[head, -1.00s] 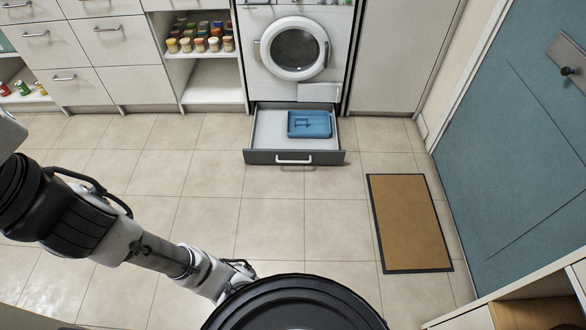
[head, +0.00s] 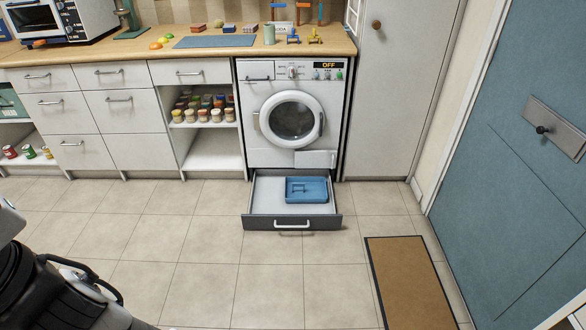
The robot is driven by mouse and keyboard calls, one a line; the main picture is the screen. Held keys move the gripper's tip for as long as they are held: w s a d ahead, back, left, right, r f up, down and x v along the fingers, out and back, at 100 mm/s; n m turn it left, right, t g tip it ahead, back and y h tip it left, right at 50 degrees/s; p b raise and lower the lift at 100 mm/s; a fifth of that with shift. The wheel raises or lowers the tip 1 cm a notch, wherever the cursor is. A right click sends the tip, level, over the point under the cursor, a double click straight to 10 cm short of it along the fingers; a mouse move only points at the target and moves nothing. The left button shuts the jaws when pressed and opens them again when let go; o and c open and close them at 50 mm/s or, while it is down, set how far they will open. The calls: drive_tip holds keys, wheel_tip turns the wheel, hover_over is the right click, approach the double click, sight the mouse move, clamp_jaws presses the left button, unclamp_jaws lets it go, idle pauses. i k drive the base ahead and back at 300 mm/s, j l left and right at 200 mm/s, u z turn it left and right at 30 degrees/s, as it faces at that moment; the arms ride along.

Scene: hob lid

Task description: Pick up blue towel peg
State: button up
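Small blue pieces (head: 293,39) lie on the right end of the worktop, beside a small yellow piece (head: 314,37). One of them may be the blue towel peg, but they are too small to tell. A blue tray (head: 307,198) sits in the open drawer below the washing machine, with a small blue shape in it that I cannot identify. My gripper is out of view; only part of my arm shows at the lower left.
The washing machine (head: 292,120) has its door shut. The open drawer (head: 291,223) juts over the floor. A brown doormat (head: 412,285) lies at the right. A green cup (head: 269,35) and a blue mat (head: 215,41) are on the worktop (head: 180,57). The tiled floor ahead is clear.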

sight(293, 35)
drive_tip(key=i+j+u, duration=0.15)
drive_tip(key=i, duration=0.35)
drive_tip(key=i+u, duration=0.15)
drive_tip(key=i, duration=0.4)
drive_tip(key=i+u, duration=0.8)
drive_tip(key=i, duration=0.25)
drive_tip(key=i+j, duration=0.15)
drive_tip(key=i, duration=0.4)
drive_tip(key=i+j, duration=0.15)
drive_tip(key=i, duration=0.4)
drive_tip(key=i+j+z, duration=0.15)
drive_tip(key=i+z, duration=0.15)
drive_tip(key=z, duration=0.2)
drive_tip(key=i+j+z, duration=0.2)
drive_tip(key=z, duration=0.3)
drive_tip(key=i+j+z, duration=0.15)
drive_tip(key=j+z, duration=0.3)
drive_tip(key=i+j+z, duration=0.15)
drive_tip(key=j+z, duration=0.35)
drive_tip(key=i+j+z, duration=0.4)
drive_tip(key=k, duration=0.05)
